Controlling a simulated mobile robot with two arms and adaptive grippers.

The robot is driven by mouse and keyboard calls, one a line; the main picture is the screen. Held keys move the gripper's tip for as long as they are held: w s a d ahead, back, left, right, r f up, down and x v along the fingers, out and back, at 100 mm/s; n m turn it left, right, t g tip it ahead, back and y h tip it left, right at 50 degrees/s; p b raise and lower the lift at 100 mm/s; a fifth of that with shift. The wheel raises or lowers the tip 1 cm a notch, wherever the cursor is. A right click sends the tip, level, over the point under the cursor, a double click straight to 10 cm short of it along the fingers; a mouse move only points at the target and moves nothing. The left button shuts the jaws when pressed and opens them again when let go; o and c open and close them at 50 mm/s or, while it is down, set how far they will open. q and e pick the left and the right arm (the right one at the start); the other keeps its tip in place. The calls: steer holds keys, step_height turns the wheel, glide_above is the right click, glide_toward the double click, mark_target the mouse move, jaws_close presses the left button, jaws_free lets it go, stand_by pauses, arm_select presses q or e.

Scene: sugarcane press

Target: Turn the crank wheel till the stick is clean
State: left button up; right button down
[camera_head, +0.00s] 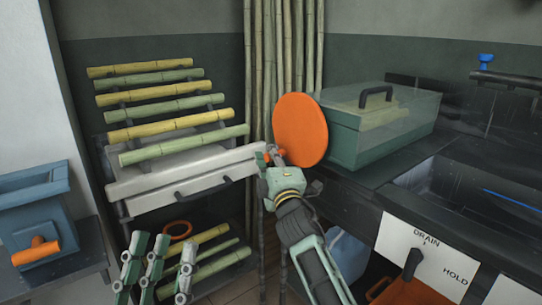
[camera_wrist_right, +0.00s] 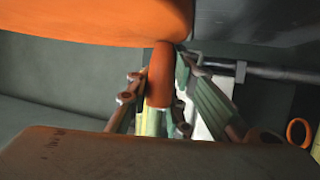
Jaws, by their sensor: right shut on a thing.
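A large orange disc, which looks like the crank wheel (camera_head: 300,130), stands upright near the middle of the head view; it fills the top of the right wrist view (camera_wrist_right: 95,18). My right gripper (camera_head: 272,156) is at the disc's lower left edge. Its fingers are closed around a short orange handle (camera_wrist_right: 160,75) jutting from the disc. Several yellow and green cane sticks (camera_head: 150,84) lie on a stepped rack; I cannot tell which is the task's stick.
A blue container with an orange handle (camera_head: 37,251) stands at the far left. A green box with a clear cover (camera_head: 350,140) sits on the dark counter right of the disc. Tall canes (camera_head: 262,60) lean behind. A drawer (camera_head: 185,175) is below the rack.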

steer(key=shift+d+r, duration=0.1)
steer(key=shift+r, duration=0.15)
steer(key=c, duration=1.6)
jaws_free()
steer(key=shift+c, duration=0.2)
steer(key=shift+f, duration=0.1)
steer(key=shift+s, duration=0.15)
steer(key=v, duration=1.1)
steer(key=shift+s+f, duration=0.2)
steer(key=shift+s, duration=0.15)
steer(key=shift+d, duration=0.1)
